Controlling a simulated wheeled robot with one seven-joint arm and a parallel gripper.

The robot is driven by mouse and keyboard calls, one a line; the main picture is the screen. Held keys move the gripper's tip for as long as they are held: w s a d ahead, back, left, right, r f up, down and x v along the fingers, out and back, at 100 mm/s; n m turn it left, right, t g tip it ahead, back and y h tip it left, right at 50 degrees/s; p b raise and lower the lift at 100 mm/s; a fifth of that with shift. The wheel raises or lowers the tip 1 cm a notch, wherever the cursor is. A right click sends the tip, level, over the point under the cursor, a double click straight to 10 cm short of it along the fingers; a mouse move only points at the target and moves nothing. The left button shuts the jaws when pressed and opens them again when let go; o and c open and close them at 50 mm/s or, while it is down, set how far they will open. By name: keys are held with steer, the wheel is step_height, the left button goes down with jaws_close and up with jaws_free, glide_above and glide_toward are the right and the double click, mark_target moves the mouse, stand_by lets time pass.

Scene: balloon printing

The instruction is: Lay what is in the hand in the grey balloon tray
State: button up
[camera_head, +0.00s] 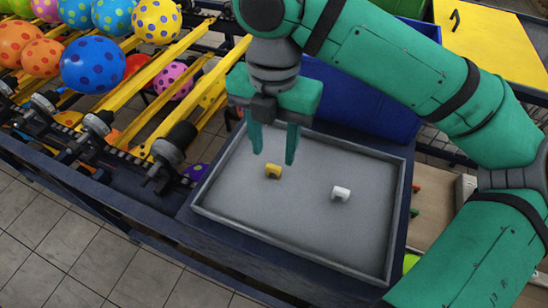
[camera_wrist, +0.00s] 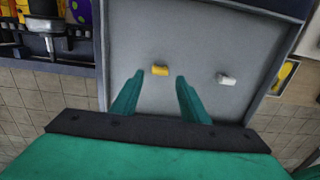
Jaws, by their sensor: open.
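The grey balloon tray (camera_head: 290,222) lies flat on a dark stand in the head view, and its floor also fills the middle of the wrist view (camera_wrist: 190,40). A small yellow piece (camera_head: 273,171) lies on the tray floor, left of centre toward the back. A small white piece (camera_head: 341,193) lies to its right, apart from it. My gripper (camera_head: 273,160) is open and empty above the tray. In the wrist view its fingertips (camera_wrist: 157,77) are spread, with the yellow piece (camera_wrist: 160,70) showing just beyond the gap between them. The white piece (camera_wrist: 226,79) shows to the right.
A printing rack with yellow rails (camera_head: 180,90) and spotted balloons (camera_head: 95,64) stands left of the tray. A blue bin (camera_head: 360,95) stands behind it, with a yellow panel (camera_head: 490,40) at the back right. Most of the tray floor is bare.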

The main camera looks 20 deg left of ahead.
mark_target(274, 166)
step_height(274, 166, up, 6)
steer(key=shift+r, duration=0.15)
stand_by(0.6)
